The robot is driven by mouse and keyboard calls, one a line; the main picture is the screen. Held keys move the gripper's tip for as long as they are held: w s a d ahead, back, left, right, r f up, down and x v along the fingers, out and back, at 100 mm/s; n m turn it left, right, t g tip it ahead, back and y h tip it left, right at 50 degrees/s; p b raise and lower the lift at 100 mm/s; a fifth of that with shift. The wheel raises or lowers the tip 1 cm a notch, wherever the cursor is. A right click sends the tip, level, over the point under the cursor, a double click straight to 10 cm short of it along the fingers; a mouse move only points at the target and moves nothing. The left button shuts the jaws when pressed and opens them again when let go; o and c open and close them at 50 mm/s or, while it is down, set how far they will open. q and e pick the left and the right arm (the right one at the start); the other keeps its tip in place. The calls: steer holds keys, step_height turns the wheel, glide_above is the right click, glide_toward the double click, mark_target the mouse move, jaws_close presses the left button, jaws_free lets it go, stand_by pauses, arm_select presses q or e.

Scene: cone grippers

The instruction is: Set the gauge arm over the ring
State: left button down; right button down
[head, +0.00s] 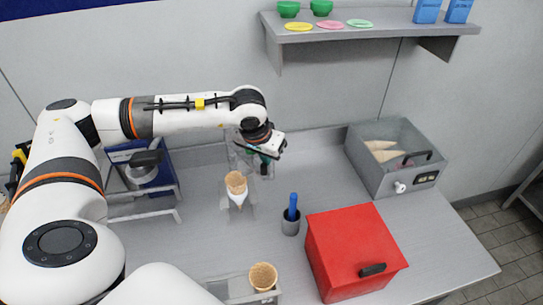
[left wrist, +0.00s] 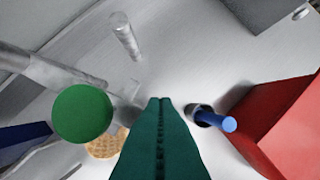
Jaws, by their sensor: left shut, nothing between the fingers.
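A waffle cone (head: 236,184) stands point down in a clear holder on the counter; the ring around it is hard to make out. In the left wrist view the cone's rim (left wrist: 104,146) shows partly, behind a round green knob (left wrist: 82,113). A grey metal bar (left wrist: 62,76), seemingly the gauge arm, runs in from the left there. Whether it lies over the ring I cannot tell. My left gripper (head: 265,168), with dark green fingers, is just right of and behind the cone. Its fingertips (left wrist: 160,100) are together and empty, apart from the knob. My right gripper is not visible.
A grey cup with a blue-handled tool (head: 292,212) stands right of the cone, beside a red box (head: 352,250). A steel bin of cones (head: 395,160) is at back right. Another cone (head: 263,276) stands in front. A shelf (head: 370,30) hangs above.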

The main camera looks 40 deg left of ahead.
arm_select(q)
steer(key=s+a+b, duration=0.3)
steer(key=s+b, duration=0.2)
steer(key=s, duration=0.1)
steer(key=shift+s+m, duration=0.25)
steer(key=shift+m, duration=0.15)
stand_by(0.3)
steer(key=b+v, duration=0.1)
steer(key=v, duration=1.1)
steer(key=shift+a, duration=0.15)
